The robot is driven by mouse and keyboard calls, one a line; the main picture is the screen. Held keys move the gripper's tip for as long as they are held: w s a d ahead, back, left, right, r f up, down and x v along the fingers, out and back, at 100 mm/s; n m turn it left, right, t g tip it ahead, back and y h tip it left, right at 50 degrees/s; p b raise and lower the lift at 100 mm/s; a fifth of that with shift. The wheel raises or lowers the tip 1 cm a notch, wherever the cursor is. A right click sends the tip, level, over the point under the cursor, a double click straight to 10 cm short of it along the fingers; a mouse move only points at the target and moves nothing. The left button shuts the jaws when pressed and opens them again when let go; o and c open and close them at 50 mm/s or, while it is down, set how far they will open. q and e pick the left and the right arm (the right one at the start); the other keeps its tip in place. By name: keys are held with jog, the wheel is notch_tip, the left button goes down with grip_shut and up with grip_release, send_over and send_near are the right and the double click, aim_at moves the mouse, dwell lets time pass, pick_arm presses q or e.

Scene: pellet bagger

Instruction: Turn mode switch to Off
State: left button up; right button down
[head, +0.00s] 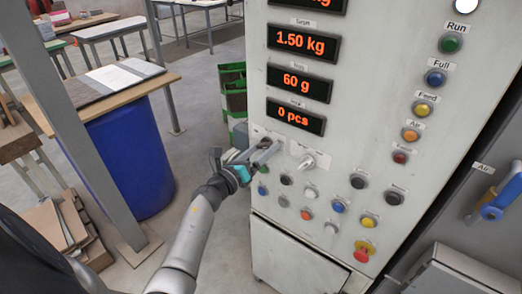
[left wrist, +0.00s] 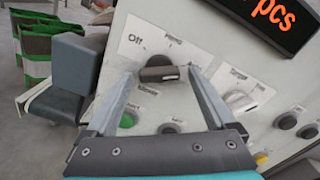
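The mode switch (left wrist: 160,73) is a dark knob on the pale control panel, with an "Off" label (left wrist: 136,39) at its upper left and other small labels above and below. In the left wrist view its handle lies roughly crosswise. My left gripper (left wrist: 161,78) is open, with one finger on each side of the knob; I cannot tell whether either finger touches it. In the head view my left gripper (head: 266,150) is at the panel's left side, below the displays, and largely hides the switch. My right gripper is not in view.
A second, white rotary switch (head: 307,161) is just right of the gripper. Several coloured buttons lie below and right, including a red emergency stop (head: 363,251). Red-digit displays (head: 296,116) are above. A blue barrel (head: 130,155) and a table (head: 105,83) stand to the left.

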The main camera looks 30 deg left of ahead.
pick_arm(q)
jog(key=c, duration=1.3)
jog(key=shift+n, duration=0.4)
jog(key=n+p, duration=0.2)
jog(key=n, duration=0.3)
jog(key=shift+d+r, duration=0.1)
jog(key=n+p, duration=0.2)
jog(key=n, duration=0.4)
jog(key=shift+r+n, duration=0.1)
jog(key=shift+n, duration=0.3)
jog(key=n+p, duration=0.1)
jog(key=n, duration=0.5)
jog(key=shift+r, duration=0.15)
jog(key=n+p, duration=0.1)
jog(key=n, duration=0.4)
jog(key=shift+n, duration=0.4)
jog(key=o, duration=1.4)
jog(key=shift+c, duration=0.2)
